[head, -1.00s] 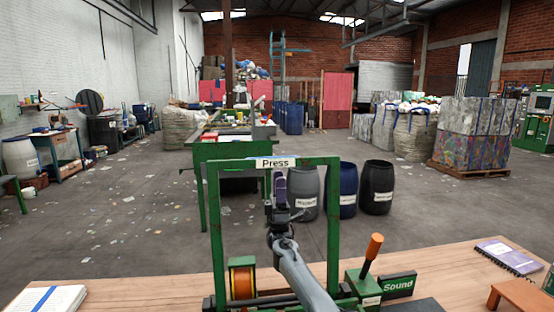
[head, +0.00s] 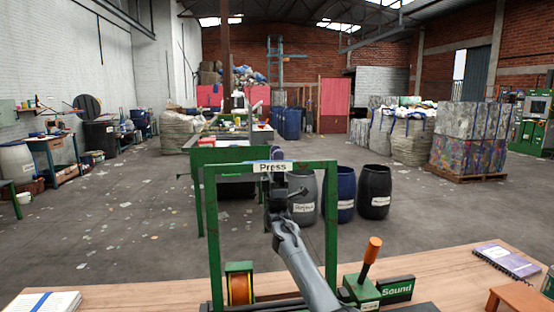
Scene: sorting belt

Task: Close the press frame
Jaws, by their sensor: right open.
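The press frame (head: 331,235) is a green upright arch with a white "Press" label on its top bar. It stands raised on the wooden table at the front. My right gripper (head: 276,177) is at the middle of the top bar, just under and against the label in the picture. Its jaws are open, with the fingertips partly hidden at the bar. I cannot tell whether they touch it. My right arm reaches up through the picture between the two posts. My left gripper is not in view.
On the wooden table (head: 150,296), an orange-handled lever (head: 371,256) and a "Sound" box (head: 396,288) stand right of the frame. An orange spool (head: 240,288) is by the left post. A purple notebook (head: 506,261) lies right, white papers (head: 42,302) left.

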